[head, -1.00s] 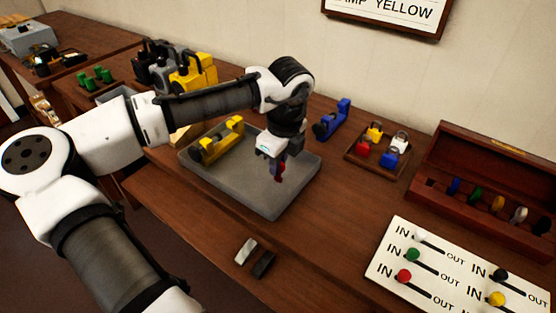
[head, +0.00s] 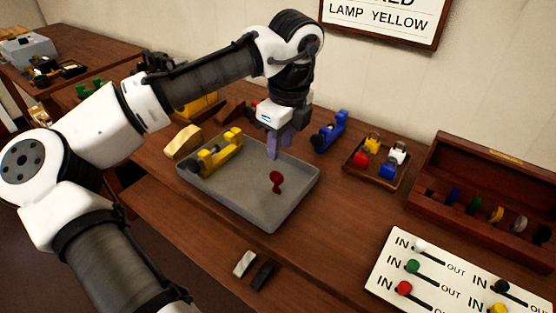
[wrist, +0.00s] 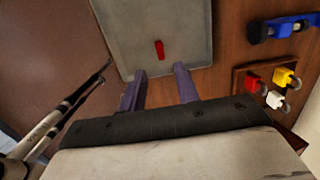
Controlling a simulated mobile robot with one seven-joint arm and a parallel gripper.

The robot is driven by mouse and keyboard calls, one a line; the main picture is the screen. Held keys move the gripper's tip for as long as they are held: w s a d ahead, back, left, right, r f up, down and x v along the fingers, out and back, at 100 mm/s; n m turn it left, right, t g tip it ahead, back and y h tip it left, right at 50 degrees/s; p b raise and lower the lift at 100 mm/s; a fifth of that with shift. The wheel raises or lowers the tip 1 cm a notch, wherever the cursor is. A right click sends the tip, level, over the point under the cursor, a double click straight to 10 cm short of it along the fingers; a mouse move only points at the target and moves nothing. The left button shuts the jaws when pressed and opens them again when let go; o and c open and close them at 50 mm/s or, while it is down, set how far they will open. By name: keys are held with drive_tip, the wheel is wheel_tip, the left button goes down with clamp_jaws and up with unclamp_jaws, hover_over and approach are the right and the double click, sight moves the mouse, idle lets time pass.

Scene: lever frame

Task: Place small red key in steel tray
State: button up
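The small red key (head: 276,182) lies in the steel tray (head: 240,203), on its grey floor right of the middle. It also shows in the wrist view (wrist: 159,49), beyond my fingertips and apart from them. My gripper (head: 273,153) hangs above the back part of the tray, higher than the key. In the wrist view its two fingers (wrist: 160,82) are spread with nothing between them, so it is open and empty. A yellow lever-like piece (head: 219,155) lies in the tray at the left.
A blue piece (head: 329,131) stands behind the tray. To the right are a small wooden tray of coloured padlocks (head: 378,154), an open wooden box (head: 480,200) and a white IN/OUT panel (head: 440,272). Two small blocks (head: 254,268) lie in front of the tray.

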drive_tip(key=shift+s+d+r, duration=0.1)
drive_tip(key=shift+r, duration=1.3)
